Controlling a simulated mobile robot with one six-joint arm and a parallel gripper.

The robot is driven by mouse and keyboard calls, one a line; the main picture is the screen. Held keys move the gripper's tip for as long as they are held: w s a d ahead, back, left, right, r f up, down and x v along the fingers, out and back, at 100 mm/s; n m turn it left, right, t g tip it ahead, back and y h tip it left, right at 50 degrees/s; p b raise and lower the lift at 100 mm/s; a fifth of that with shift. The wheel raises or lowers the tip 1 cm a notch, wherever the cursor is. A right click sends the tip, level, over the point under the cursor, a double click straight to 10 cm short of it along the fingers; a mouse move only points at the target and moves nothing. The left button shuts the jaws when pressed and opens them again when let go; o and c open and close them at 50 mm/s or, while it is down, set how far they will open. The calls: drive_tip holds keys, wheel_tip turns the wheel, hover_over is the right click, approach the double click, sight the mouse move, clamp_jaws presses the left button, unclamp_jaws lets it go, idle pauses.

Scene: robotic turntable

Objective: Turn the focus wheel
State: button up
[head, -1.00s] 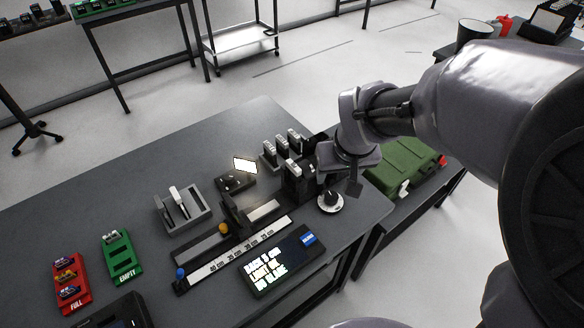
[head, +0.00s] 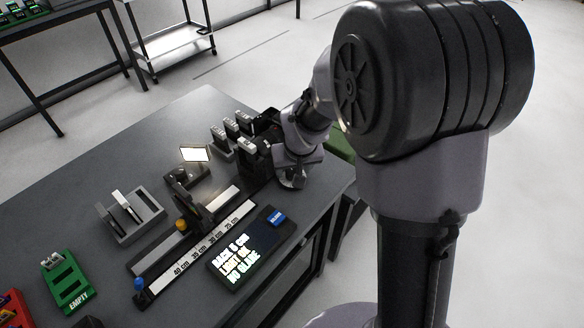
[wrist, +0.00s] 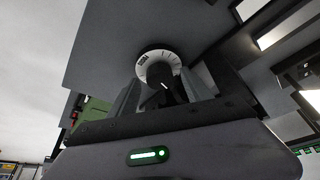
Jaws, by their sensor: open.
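The focus wheel (wrist: 158,62) is a round white dial with dark marks and a black knob in its middle. It shows in the wrist view at the upper middle, beyond my fingers. My gripper (wrist: 162,92) is open, with one finger to the left and one to the right of the knob in the picture. I cannot tell whether they touch it. In the head view my gripper (head: 292,178) is low over the right end of the dark bench (head: 185,115) and hides most of the wheel.
A rail with a centimetre scale (head: 205,245) and a lit text display (head: 238,250) lie left of my gripper. Upright slotted holders (head: 232,135) stand close behind it. A glowing panel (head: 194,153), a grey rack (head: 135,218) and a green tray (head: 68,285) are further left.

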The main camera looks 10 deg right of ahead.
drive_tip(key=shift+c, duration=0.3)
clamp_jaws()
drive_tip(key=shift+n, duration=0.3)
drive_tip(key=shift+f+n, duration=0.1)
drive_tip(key=shift+n, duration=0.4)
drive_tip(key=n+y+b, duration=0.1)
drive_tip(key=n+b, duration=0.1)
drive_tip(key=b, duration=0.1)
drive_tip(key=shift+w+d+f, duration=0.1)
drive_tip(key=shift+f, duration=0.1)
drive_tip(key=shift+r+n+y+b, duration=0.25)
drive_tip(key=shift+n+y+b, duration=0.4)
drive_tip(key=shift+n, duration=0.55)
drive_tip(key=shift+n+g+y, duration=0.25)
drive_tip(key=shift+n+g, duration=0.15)
drive_tip(key=shift+n, duration=0.5)
